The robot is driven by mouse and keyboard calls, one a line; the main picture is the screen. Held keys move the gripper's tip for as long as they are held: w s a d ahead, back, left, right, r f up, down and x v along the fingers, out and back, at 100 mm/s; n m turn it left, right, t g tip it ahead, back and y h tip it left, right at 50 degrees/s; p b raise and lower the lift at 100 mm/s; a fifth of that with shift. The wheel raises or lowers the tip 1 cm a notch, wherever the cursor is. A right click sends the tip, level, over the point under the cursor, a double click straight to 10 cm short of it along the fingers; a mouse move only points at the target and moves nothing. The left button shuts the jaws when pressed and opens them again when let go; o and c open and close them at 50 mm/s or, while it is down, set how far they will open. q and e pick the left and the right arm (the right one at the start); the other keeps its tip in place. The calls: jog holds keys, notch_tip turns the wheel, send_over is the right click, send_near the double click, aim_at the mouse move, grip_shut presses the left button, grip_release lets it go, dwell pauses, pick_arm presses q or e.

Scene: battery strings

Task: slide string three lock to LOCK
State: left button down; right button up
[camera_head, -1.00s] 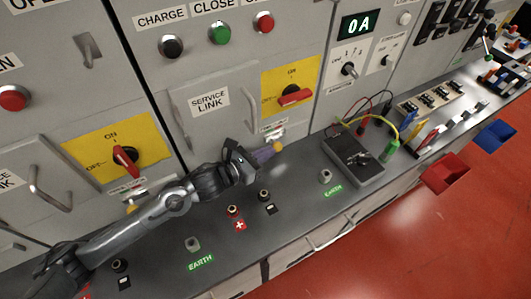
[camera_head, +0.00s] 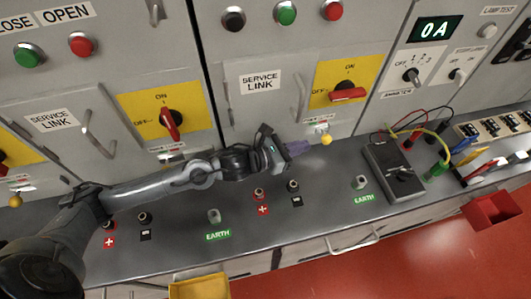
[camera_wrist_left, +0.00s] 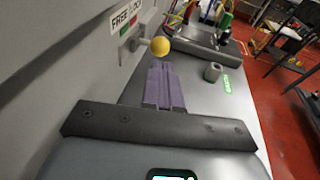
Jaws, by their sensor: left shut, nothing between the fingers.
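The lock with its yellow knob (camera_head: 326,140) sits low on the cabinet face, below the rightmost yellow switch plate (camera_head: 336,75). In the left wrist view the yellow knob (camera_wrist_left: 160,46) stands out from its mount beneath a FREE/LOCK label (camera_wrist_left: 125,17) with green and red marks. The knob appears towards the right part of the label, but I cannot tell its exact setting. My left gripper (camera_head: 299,147) is shut and empty, just left of the knob with a small gap. Its purple fingers (camera_wrist_left: 164,87) point towards the knob. My right gripper is not in view.
The grey bench top has terminals (camera_head: 259,194), an EARTH post (camera_head: 214,215) and a dark meter box (camera_head: 395,172) with leads at the right. A service link handle (camera_head: 300,97) juts out above my gripper. A red bin (camera_head: 493,210) hangs at the front edge.

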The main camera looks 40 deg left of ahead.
pick_arm(q)
jog(key=v, duration=0.9)
jog(key=shift+s, duration=0.15)
